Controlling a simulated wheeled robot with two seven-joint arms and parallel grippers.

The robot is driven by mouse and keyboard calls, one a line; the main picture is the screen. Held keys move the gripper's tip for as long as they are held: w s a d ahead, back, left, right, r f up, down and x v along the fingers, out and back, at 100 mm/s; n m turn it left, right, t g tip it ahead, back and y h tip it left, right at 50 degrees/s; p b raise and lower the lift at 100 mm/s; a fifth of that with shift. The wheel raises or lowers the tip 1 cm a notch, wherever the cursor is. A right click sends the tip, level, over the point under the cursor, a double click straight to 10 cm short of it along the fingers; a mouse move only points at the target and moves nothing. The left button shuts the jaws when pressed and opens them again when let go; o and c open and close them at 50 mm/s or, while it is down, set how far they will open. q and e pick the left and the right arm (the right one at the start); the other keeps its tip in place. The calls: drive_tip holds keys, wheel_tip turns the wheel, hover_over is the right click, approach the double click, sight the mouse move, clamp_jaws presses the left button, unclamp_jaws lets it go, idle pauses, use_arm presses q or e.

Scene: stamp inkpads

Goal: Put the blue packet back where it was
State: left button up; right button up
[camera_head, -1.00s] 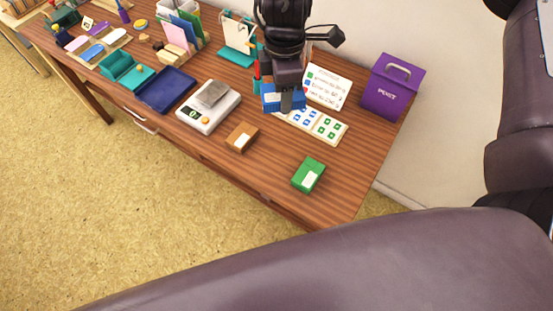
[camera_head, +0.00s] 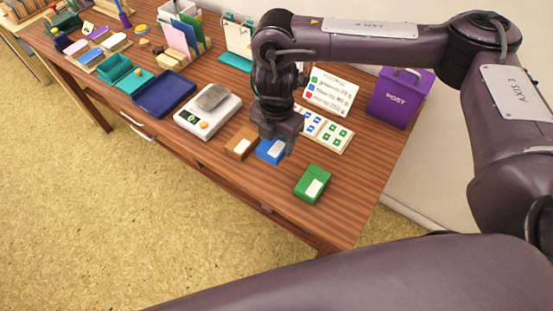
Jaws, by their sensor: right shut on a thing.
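The blue packet (camera_head: 270,150) is a small blue box with a white label, near the front of the wooden desk, between the brown packet and the green packet. My right gripper (camera_head: 276,136) comes down from above and is shut on the blue packet; its fingers partly hide the packet's back. I cannot tell whether the packet touches the desk. The brown packet (camera_head: 239,143) lies close on its left, and the green packet (camera_head: 313,184) lies to its right with a gap. My left gripper is not in view.
Behind are a tray of stamped cards (camera_head: 335,138), a sign with coloured lines (camera_head: 326,92) and a purple POST box (camera_head: 399,98). A dark blue tray (camera_head: 163,94) lies farther left. The desk right of the green packet is clear.

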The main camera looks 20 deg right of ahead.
sight(277, 150)
wheel_tip(277, 150, down, 4)
drive_tip(key=shift+b, duration=0.3)
wheel_tip(277, 150, down, 3)
drive_tip(key=shift+f+b, duration=0.15)
drive_tip(key=shift+b, duration=0.4)
drive_tip(key=shift+f, duration=0.3)
drive_tip(key=o, duration=1.1)
drive_tip(key=shift+f, duration=0.1)
drive_tip(key=shift+c, duration=0.2)
